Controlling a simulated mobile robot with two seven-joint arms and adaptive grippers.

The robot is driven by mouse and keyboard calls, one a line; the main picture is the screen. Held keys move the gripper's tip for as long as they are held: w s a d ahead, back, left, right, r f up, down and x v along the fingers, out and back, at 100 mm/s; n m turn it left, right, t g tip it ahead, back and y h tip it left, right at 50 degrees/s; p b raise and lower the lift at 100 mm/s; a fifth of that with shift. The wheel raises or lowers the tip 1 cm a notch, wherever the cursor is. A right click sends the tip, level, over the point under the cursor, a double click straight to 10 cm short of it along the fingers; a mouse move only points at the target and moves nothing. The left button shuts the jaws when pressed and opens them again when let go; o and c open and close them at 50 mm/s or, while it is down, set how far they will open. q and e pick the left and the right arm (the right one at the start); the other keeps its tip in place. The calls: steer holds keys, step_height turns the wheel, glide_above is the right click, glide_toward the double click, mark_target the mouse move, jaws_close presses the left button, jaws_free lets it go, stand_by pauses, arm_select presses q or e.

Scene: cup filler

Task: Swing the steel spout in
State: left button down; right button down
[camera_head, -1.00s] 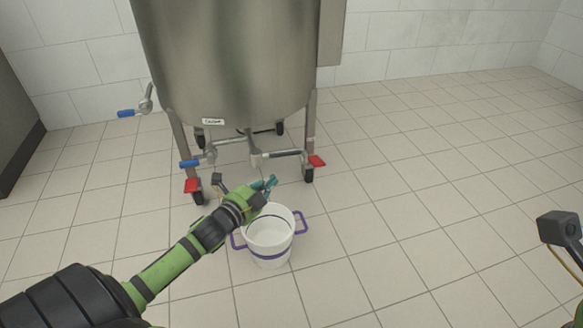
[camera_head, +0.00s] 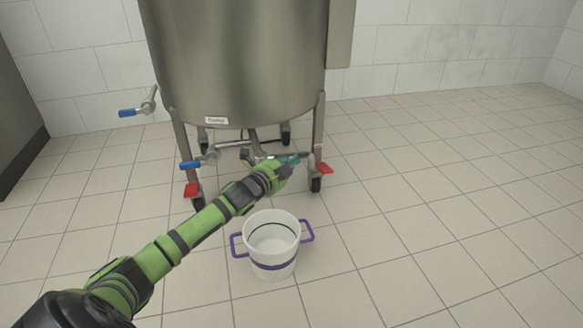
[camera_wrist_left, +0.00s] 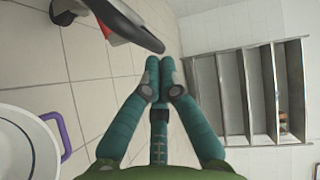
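The steel spout (camera_head: 302,154) is a thin horizontal pipe under the big steel tank (camera_head: 235,65), by its front right leg. My left gripper (camera_head: 295,159) is in front of the spout and hides most of it; whether they touch cannot be told. In the left wrist view its teal fingertips (camera_wrist_left: 160,66) are together with nothing seen between them. A dark grey rounded bar (camera_wrist_left: 135,28) lies just beyond the fingertips there, apart from them in the picture; it may be the spout. My right gripper is not in view.
A white bucket (camera_head: 272,270) with purple handles stands on the floor in front of the tank. Blue-handled valves (camera_head: 190,165) are at the left. The tank's casters have red pedals (camera_head: 324,168). Metal shelves (camera_wrist_left: 245,95) show in the left wrist view. The right floor is clear.

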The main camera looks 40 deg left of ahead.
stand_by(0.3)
arm_select(q)
steer(key=shift+w+a+r+n+y+p, duration=0.15)
steer(key=shift+w+a+n+y+p, duration=0.4)
steer(key=shift+w+y, duration=0.25)
